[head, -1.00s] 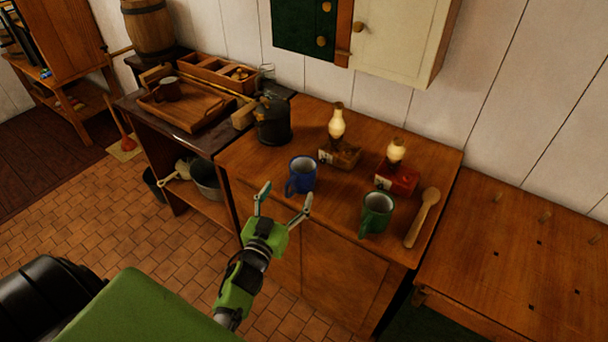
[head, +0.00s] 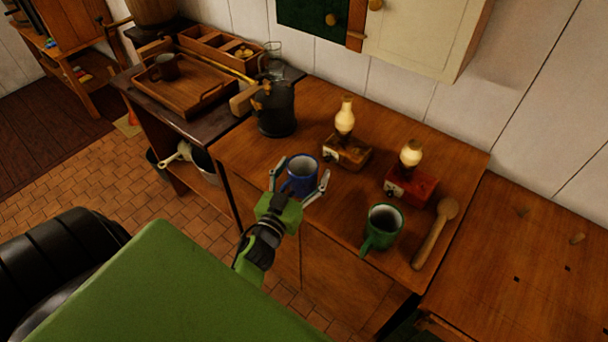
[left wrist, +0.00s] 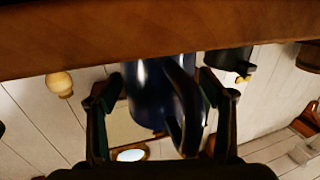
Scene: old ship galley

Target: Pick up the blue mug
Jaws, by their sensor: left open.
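The blue mug (head: 301,174) stands upright near the front edge of the wooden counter in the head view. My left gripper (head: 299,183) is open, with one finger at each side of the mug. In the left wrist view, which appears upside down, the mug (left wrist: 160,92) and its handle fill the space between the two fingers of the left gripper (left wrist: 160,95). Small gaps seem to show beside the mug, but I cannot tell whether a finger touches it. My right gripper is in neither view.
A green mug (head: 383,228) and a wooden spoon (head: 435,235) are to the right on the counter (head: 325,222). Two small lamps, one on a brown base (head: 346,153) and one on a red base (head: 410,187), stand behind. A dark pot (head: 276,112) is at the back left.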

